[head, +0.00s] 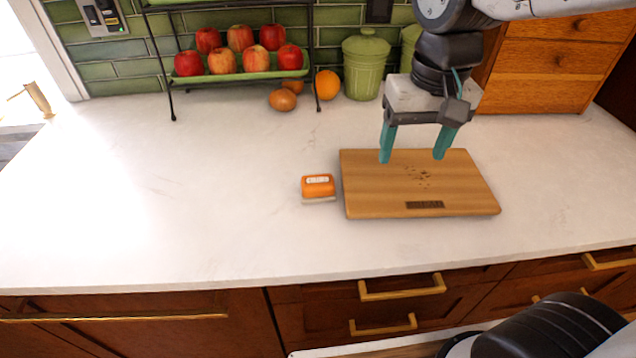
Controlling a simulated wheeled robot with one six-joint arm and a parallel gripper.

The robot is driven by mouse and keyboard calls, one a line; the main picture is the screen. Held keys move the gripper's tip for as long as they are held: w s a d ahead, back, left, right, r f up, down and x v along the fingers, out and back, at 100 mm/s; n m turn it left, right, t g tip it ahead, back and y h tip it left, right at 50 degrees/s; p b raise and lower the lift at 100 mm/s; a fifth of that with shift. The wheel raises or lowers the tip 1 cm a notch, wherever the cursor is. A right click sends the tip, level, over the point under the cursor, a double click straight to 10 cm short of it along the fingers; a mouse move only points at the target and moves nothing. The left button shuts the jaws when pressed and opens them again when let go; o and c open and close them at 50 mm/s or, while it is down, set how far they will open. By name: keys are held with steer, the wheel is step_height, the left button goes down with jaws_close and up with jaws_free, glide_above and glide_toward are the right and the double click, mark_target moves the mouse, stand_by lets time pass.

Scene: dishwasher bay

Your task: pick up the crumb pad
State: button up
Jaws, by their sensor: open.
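The crumb pad (318,187) is a small orange block with a white label on top and a pale base. It sits on the white counter just left of the wooden cutting board (365,205), with a narrow gap between them. Dark crumbs (418,178) lie on the middle of the board. My gripper (414,158) points down above the back part of the board, right of and behind the pad. Its two teal fingers are wide apart with nothing between them.
A green canister (365,64) and wooden drawers (555,62) stand behind. The counter left of the pad is clear.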

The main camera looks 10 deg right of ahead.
glide_above(318, 180)
steer(key=shift+g, duration=0.3)
steer(key=f, duration=0.6)
steer(key=shift+s+d+f, duration=0.1)
steer(key=shift+s+d, duration=0.1)
steer(key=shift+d, duration=0.1)
steer(key=f, duration=0.7)
steer(key=shift+w+a, duration=0.2)
steer(key=shift+a, duration=0.15)
steer(key=shift+f, duration=0.6)
steer(key=c, duration=0.6)
